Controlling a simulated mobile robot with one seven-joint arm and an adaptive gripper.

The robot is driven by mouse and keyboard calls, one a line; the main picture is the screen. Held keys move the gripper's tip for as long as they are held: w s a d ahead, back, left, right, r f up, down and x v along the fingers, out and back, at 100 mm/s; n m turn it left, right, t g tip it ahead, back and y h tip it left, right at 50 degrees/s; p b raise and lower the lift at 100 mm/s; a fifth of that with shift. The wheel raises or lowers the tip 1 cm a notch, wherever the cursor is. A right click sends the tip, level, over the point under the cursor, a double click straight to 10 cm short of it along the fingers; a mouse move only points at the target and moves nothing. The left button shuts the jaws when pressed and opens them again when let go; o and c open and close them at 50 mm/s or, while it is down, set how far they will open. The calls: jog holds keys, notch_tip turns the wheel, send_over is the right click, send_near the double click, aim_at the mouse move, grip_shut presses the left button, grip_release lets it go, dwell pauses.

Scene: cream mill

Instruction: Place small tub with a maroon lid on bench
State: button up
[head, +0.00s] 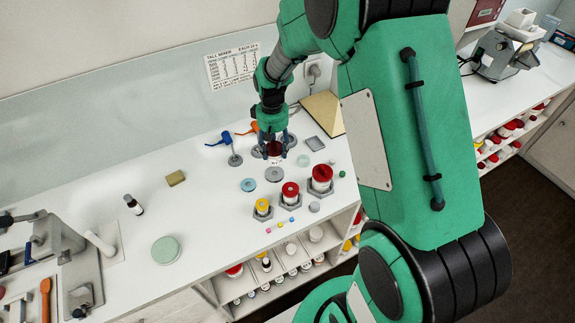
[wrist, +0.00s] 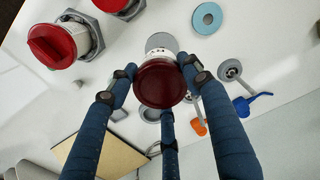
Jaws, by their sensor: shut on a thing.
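The small tub with a maroon lid (wrist: 161,84) is between the fingers of my gripper (wrist: 160,78) in the wrist view. The lid faces the wrist camera, and part of the pale tub body shows beyond it. In the head view my gripper (head: 272,145) points down over the white bench (head: 215,215), with the tub (head: 274,150) in its fingers. The tub looks upright. I cannot tell whether its base touches the bench.
Red-lidded jars (head: 321,177) (head: 290,191) and a yellow-lidded jar (head: 262,206) stand in grey holders in front. Grey and blue discs (head: 248,185) lie close by. Blue (head: 219,139) and orange-handled tools are behind left. Bench left of these is mostly clear.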

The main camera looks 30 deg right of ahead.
jog(key=s+d+r+n+p, duration=0.1)
jog(key=s+d+p, duration=0.1)
jog(key=s+d, duration=0.3)
jog(key=shift+s+d+r, duration=0.25)
jog(key=shift+s+d, duration=0.1)
jog(key=shift+s, duration=0.1)
jog(key=shift+f, duration=0.1)
notch_tip(320, 180, down, 6)
dwell(0.4)
jog(key=shift+f, duration=1.9)
jog(key=shift+f, duration=0.1)
jog(key=o, duration=1)
jog(key=shift+c, duration=0.2)
jog(key=shift+o, duration=0.5)
